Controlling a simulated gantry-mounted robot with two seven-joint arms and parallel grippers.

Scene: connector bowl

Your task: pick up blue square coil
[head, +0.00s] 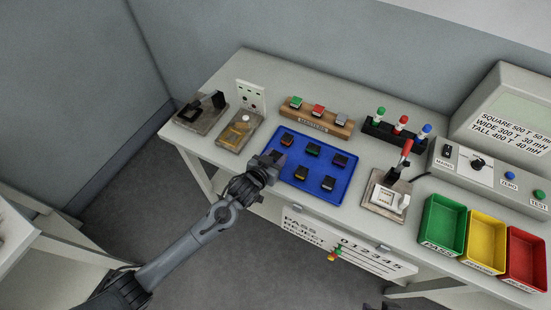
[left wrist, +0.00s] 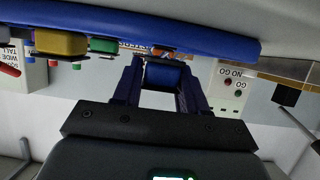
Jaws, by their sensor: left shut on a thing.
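My left gripper (head: 268,160) is at the left edge of the blue tray (head: 296,187) in the head view. It is shut on a blue coil (left wrist: 164,75), which shows between the two fingers in the left wrist view. In the head view the gripper itself mostly hides this coil. Several other dark coils with coloured parts, such as one coil (head: 312,150), sit spaced out on the tray. My right gripper is not clearly in view.
Behind the tray stand a wooden block with coloured pieces (head: 317,116) and a black rack (head: 398,132). A fixture with a red handle (head: 386,197) stands right of the tray. Green (head: 444,225), yellow (head: 485,242) and red (head: 525,258) bins line the front right.

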